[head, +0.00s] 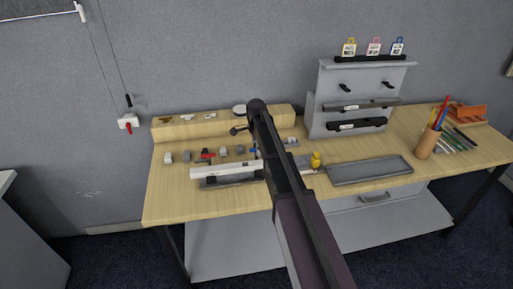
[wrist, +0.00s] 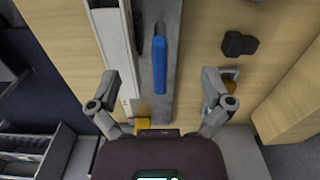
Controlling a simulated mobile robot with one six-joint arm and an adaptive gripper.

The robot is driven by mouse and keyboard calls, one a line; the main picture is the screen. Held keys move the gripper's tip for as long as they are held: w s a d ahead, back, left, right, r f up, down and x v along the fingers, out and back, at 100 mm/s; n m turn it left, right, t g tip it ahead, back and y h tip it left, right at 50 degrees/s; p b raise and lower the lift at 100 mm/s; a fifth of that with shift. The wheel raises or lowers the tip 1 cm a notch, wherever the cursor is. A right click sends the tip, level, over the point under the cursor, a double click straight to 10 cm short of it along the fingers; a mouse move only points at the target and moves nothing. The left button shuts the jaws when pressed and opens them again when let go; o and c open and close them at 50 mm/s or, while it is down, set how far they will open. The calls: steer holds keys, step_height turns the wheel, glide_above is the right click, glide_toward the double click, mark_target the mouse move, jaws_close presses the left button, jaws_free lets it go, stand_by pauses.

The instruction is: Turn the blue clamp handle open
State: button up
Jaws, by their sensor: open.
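The blue clamp handle (wrist: 159,65) shows in the wrist view as a long upright blue bar over a grey metal strip. In the head view a small blue part (head: 253,150), probably the same handle, shows at the left edge of my arm. My gripper (wrist: 161,78) is open, with one finger on each side of the blue handle. Both fingers appear apart from it, and nothing is held. In the head view my arm hides most of the clamp area and the gripper. Height above the handle is hard to tell.
A white rail (head: 227,171) lies beside the grey strip. A red-handled part (head: 207,154) and small grey parts stand behind it. A yellow piece (head: 316,159), a grey tray (head: 369,170), a grey rack (head: 357,95) and a pen cup (head: 428,143) are to the right.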

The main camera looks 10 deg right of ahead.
steer(key=shift+r+m, duration=0.1)
steer(key=shift+m, duration=0.3)
step_height(320, 180, up, 14)
steer(key=p, duration=1.4)
steer(key=s+f+n+b, duration=0.9)
steer(key=s+f+b, duration=0.1)
steer(key=s, duration=0.4)
steer(key=s+f+n+b, duration=0.9)
steer(key=s+f+b, duration=0.1)
steer(key=s, duration=0.5)
steer(key=shift+s+d+f+b, duration=0.15)
steer(key=shift+s+f+b, duration=0.1)
steer(key=shift+f+b, duration=0.15)
